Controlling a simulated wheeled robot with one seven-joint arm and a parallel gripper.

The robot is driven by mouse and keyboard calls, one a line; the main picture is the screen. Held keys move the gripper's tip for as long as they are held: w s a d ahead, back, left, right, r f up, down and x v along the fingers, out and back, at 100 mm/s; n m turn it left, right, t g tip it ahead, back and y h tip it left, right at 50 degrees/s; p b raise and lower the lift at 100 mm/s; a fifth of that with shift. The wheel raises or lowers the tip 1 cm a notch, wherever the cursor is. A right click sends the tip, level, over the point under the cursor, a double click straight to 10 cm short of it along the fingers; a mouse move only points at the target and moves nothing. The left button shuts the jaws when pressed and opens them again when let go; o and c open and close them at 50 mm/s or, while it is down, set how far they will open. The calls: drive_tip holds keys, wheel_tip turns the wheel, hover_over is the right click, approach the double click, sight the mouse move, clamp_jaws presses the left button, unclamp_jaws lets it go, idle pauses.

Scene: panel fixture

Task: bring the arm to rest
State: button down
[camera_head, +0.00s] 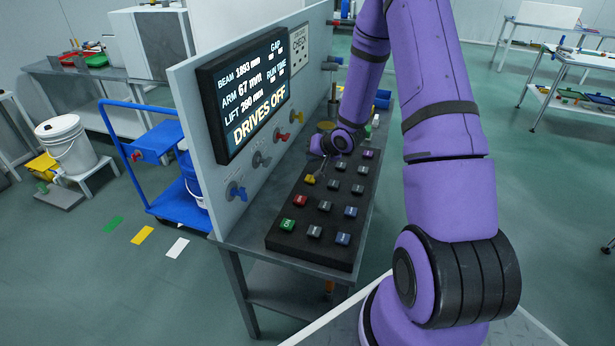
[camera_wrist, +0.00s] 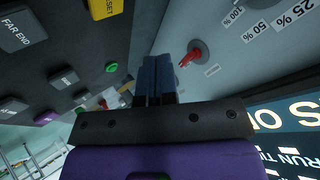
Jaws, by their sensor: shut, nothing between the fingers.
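My purple arm reaches over the panel fixture in the head view. My gripper (camera_head: 318,170) is above the black button box (camera_head: 316,250), near its yellow key (camera_head: 309,179); whether it touches is too small to tell. In the wrist view my gripper (camera_wrist: 153,70) has its two dark fingers together with nothing between them. Beyond the fingers show the button box (camera_wrist: 75,55) on the left and the grey upright panel (camera_wrist: 235,75) on the right. A red knob (camera_wrist: 191,57) on that panel is just right of the fingertips.
The screen (camera_head: 243,92) reads "DRIVES OFF". Blue, grey, red and yellow knobs line the panel below it. A blue cart (camera_head: 160,140) and a white bucket (camera_head: 66,145) stand at left. Open floor lies right of my arm.

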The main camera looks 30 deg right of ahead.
drive_tip(key=shift+r, duration=0.35)
drive_tip(key=s+a+r+n+g+h, duration=0.1)
drive_tip(key=s+a+r, duration=0.15)
drive_tip(key=r, duration=0.55)
drive_tip(key=s+a+r+n+h, duration=0.1)
drive_tip(key=s+r+h, duration=0.15)
drive_tip(key=r, duration=0.55)
drive_tip(key=s+a+r+n+g+h, duration=0.1)
drive_tip(key=s+a+r, duration=0.15)
drive_tip(key=r, duration=0.55)
drive_tip(key=s+a+r+n, duration=0.1)
drive_tip(key=s+a+r, duration=0.2)
drive_tip(key=s, duration=0.6)
drive_tip(key=s+a+r+n+g+y, duration=0.1)
drive_tip(key=s+a+r, duration=0.2)
drive_tip(key=s, duration=0.6)
drive_tip(key=s+a+r+n+y, duration=0.1)
drive_tip(key=s+a+r, duration=0.3)
drive_tip(key=s, duration=0.5)
drive_tip(key=shift+r+g, duration=0.4)
drive_tip(key=shift+r, duration=0.5)
drive_tip(key=shift+w, duration=0.1)
